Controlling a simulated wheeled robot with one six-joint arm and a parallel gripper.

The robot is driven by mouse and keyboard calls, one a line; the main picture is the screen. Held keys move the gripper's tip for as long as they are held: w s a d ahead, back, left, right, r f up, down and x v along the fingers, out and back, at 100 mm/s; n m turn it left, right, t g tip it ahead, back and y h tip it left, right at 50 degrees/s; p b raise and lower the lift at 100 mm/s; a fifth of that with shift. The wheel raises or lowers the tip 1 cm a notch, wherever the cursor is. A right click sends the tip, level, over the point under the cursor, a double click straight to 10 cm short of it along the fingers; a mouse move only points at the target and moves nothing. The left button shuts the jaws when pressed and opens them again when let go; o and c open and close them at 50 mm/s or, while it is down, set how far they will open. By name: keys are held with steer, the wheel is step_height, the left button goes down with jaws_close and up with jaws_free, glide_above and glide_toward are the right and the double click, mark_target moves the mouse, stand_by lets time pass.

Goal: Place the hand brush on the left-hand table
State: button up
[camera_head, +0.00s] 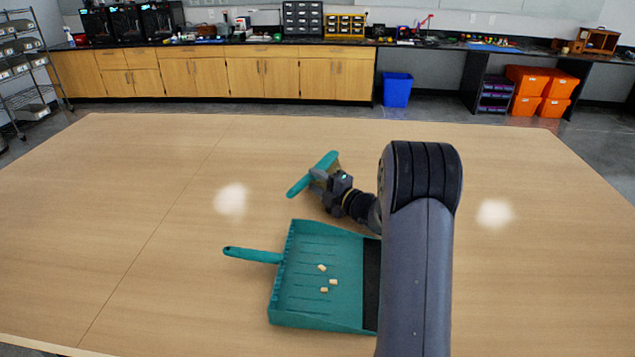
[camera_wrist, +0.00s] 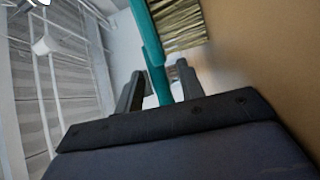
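The hand brush (camera_head: 313,174) has a teal handle and pale bristles. My gripper (camera_head: 330,181) is shut on its handle, near the middle of the head view. In the wrist view, the teal handle (camera_wrist: 152,62) runs between the two fingers of my gripper (camera_wrist: 160,88), with the straw-coloured bristles (camera_wrist: 178,25) beyond on the right. The brush appears raised above the right-hand table, right of the seam; its exact height is hard to tell. The left-hand table (camera_head: 90,220) is the wooden top left of the seam, and its visible surface is bare.
A teal dustpan (camera_head: 312,300) lies on the right-hand table (camera_head: 540,260), its handle pointing left. It holds three small pale pieces (camera_head: 323,268). My arm hides its right side. Cabinets (camera_head: 225,75) and a blue bin (camera_head: 397,90) stand at the far wall.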

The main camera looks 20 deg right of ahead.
steer(key=shift+o, duration=0.4)
steer(key=shift+s+f, duration=0.15)
steer(key=shift+f, duration=0.6)
steer(key=shift+r+p, duration=0.3)
steer(key=shift+r, duration=0.2)
steer(key=v, duration=0.4)
steer(key=b+v, duration=0.1)
steer(key=v, duration=0.2)
steer(key=shift+s+d+r, duration=0.1)
steer(key=shift+r, duration=0.3)
